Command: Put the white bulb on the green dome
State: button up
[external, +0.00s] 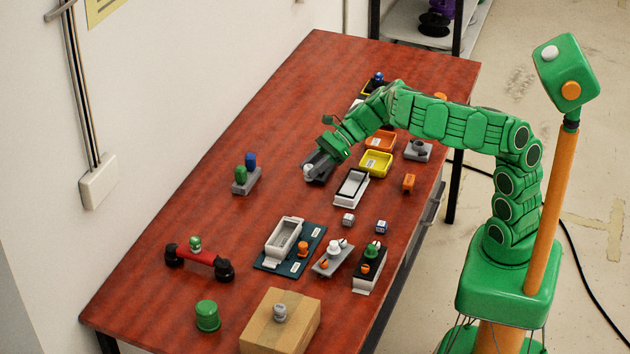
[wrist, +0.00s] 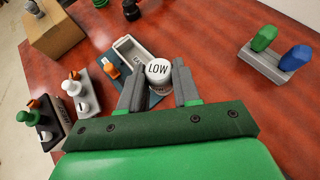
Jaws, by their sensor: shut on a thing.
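My gripper (external: 315,166) is shut on a white rounded piece (external: 307,170), which I take to be the white bulb. In the wrist view the same white piece (wrist: 159,73), marked LOW, sits between the two grey fingers (wrist: 158,92). It appears to be held above the table. A green rounded, dome-like piece (external: 207,316) stands at the near left of the table, well away from my gripper. A smaller green knob (external: 195,243) shows at the red handset; I cannot tell which of the two is the green dome.
Grey-white tray (external: 283,241), grey plate with knobs (external: 333,258) and black-and-white holder (external: 369,269) stand mid-table. A cardboard box (external: 262,335) is at the front, the red handset (external: 212,257) at left, and a green-and-blue block (external: 246,180) behind. Yellow tray (external: 375,164) is to the right.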

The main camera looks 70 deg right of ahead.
jog(key=s+a+r+n+g+y, duration=0.1)
jog(key=a+r+n+g, duration=0.2)
jog(key=a, duration=1.8)
jog(key=s+a+r+n+g+y, duration=0.1)
jog(key=a+r+n+g, duration=0.25)
jog(key=a, duration=1.75)
send_over(208, 303)
jog(key=shift+s+d+f, duration=0.1)
jog(key=shift+s+f, duration=0.05)
jog(key=shift+f, duration=6.1)
jog(key=shift+f, duration=0.15)
jog(key=o, duration=1)
